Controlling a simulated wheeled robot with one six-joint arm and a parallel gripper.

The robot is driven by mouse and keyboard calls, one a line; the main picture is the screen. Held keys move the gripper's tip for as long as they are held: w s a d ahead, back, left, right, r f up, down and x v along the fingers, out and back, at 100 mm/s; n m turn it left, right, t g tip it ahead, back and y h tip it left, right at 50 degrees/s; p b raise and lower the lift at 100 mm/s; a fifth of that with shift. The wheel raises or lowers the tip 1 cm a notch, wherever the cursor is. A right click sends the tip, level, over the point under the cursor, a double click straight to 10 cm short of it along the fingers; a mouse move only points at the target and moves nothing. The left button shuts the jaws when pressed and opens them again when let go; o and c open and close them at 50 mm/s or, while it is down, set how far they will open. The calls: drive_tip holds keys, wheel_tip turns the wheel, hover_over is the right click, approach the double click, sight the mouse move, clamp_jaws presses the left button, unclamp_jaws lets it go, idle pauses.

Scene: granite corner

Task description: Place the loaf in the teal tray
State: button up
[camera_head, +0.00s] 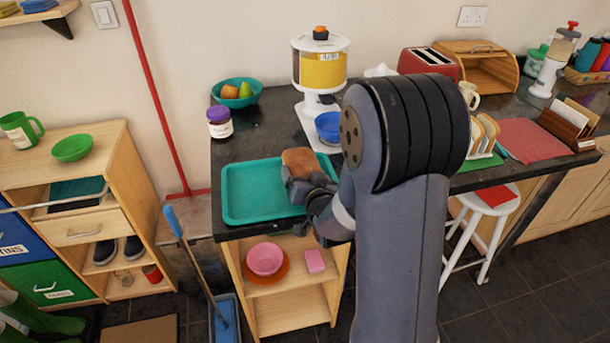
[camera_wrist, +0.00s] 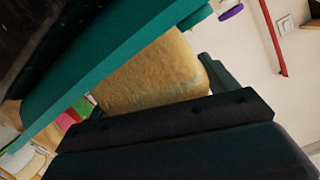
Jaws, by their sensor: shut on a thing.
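The brown loaf (camera_head: 300,161) is in my gripper (camera_head: 310,188), over the right part of the teal tray in the head view. The teal tray (camera_head: 250,192) lies flat on the dark counter and its left and middle area is bare. In the wrist view the loaf (camera_wrist: 155,75) sits against the dark gripper parts, with the teal tray's edge (camera_wrist: 95,75) close beside it. My gripper is shut on the loaf. My arm hides part of the tray's right side, and I cannot tell whether the loaf touches the tray.
Behind the tray stand a purple-lidded jar (camera_head: 220,123), a teal fruit bowl (camera_head: 236,93) and a yellow-filled dispenser (camera_head: 320,70) with a blue bowl (camera_head: 328,127). A toast rack (camera_head: 484,135) stands right of my arm. A blue-handled broom (camera_head: 190,250) leans left of the counter.

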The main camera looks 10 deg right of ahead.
drive_tip(key=shift+f, duration=0.15)
drive_tip(key=o, duration=1)
drive_tip(key=shift+o, duration=0.2)
drive_tip(key=shift+r, duration=0.25)
drive_tip(key=b+v, duration=0.1)
drive_tip(key=v, duration=1.1)
drive_tip(key=shift+f, duration=0.1)
